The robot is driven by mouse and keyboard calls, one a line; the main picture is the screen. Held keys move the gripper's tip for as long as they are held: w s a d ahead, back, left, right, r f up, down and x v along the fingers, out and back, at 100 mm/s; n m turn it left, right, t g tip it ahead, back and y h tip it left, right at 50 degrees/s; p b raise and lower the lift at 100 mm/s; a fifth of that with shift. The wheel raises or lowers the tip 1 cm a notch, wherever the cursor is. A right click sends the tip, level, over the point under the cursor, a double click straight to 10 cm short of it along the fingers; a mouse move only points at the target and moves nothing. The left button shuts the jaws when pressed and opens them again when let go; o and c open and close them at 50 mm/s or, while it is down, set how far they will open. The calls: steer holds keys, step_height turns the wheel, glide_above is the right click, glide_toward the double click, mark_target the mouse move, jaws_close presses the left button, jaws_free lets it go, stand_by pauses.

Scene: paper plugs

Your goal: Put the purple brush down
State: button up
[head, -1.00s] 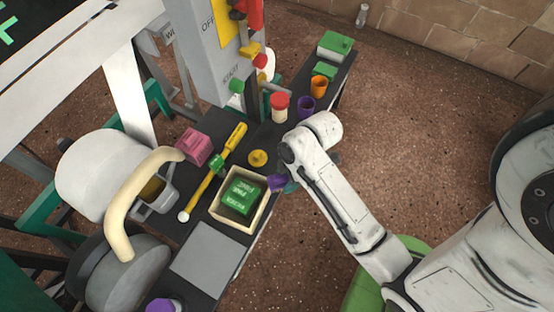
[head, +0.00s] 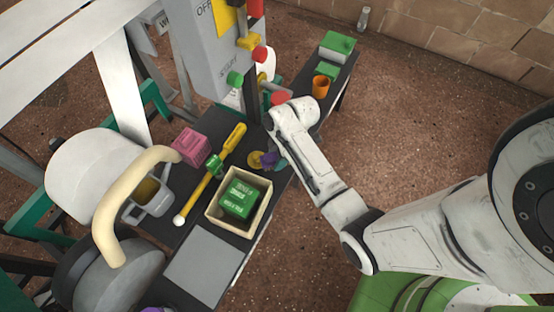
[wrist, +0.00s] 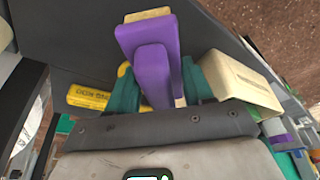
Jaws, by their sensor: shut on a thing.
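The purple brush (wrist: 152,62) stands out between the teal fingers of my gripper (wrist: 162,84) in the wrist view, with a pale strip at its far end. My gripper is shut on it. In the head view the brush (head: 268,159) is a small purple shape at my gripper (head: 276,160), over the dark bench (head: 236,240) beside the yellow round piece (head: 254,160), which it partly covers. I cannot tell whether the brush touches the bench. My arm link hides part of the area to the right.
A cream box (head: 212,214) with a green block (head: 240,198) stands just below my gripper. A yellow rod (head: 213,174), pink block (head: 191,146) and grey mug (head: 150,196) lie left.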

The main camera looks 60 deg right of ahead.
steer(key=shift+f, duration=0.8)
steer(key=shift+f, duration=0.3)
steer(key=o, duration=0.9)
steer(key=shift+o, duration=0.2)
